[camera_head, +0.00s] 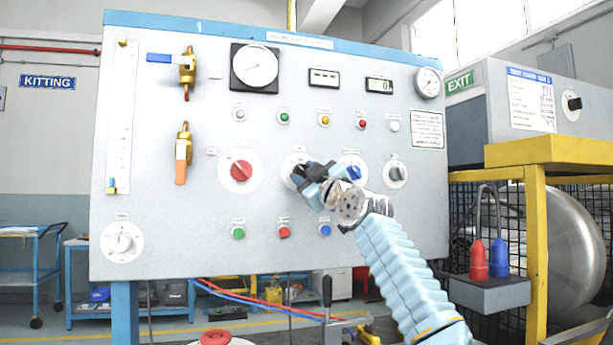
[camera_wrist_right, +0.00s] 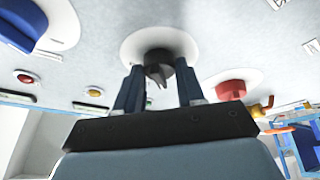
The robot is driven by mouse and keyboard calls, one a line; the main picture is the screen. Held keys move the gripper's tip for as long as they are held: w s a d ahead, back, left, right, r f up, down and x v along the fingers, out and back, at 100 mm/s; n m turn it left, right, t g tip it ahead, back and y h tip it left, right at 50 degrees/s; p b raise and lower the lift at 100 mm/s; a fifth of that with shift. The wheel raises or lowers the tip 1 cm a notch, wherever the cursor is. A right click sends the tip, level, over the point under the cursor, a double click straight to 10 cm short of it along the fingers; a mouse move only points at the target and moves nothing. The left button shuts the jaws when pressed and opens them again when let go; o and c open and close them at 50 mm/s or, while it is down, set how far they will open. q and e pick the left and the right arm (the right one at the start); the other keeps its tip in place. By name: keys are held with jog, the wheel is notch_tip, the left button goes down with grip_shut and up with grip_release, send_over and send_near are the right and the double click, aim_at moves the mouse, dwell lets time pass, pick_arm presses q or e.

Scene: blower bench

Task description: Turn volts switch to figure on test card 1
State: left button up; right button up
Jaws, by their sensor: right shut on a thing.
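My right gripper (camera_head: 308,178) reaches up from the lower right to the grey panel (camera_head: 180,240). It is shut on a black knob (camera_wrist_right: 160,62) on a white round dial plate (camera_head: 294,160), between the red knob and the blue knob. In the wrist view, the fingers stand on both sides of this knob. The gripper hides most of the dial in the head view, and I cannot read its figures. A white printed card (camera_head: 531,98) is on the grey box at right; its lines are too small to read. My left gripper is not in view.
The red knob (camera_head: 241,171) is left of my gripper, the blue knob (camera_head: 352,168) close at its right, and a grey knob (camera_head: 396,172) farther right. Buttons and lamps line the panel above and below. A yellow stand (camera_head: 535,230) is at right.

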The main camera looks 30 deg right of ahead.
dwell(0.3)
jog(key=o, duration=1)
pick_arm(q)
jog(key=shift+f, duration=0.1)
pick_arm(e)
jog(key=shift+o, duration=0.2)
pick_arm(q)
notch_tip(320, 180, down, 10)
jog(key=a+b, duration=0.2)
jog(key=b, duration=0.8)
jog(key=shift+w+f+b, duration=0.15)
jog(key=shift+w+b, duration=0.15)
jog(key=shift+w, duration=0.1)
pick_arm(e)
jog(key=v, duration=1.3)
jog(key=shift+s, duration=0.4)
jog(key=shift+f, duration=0.1)
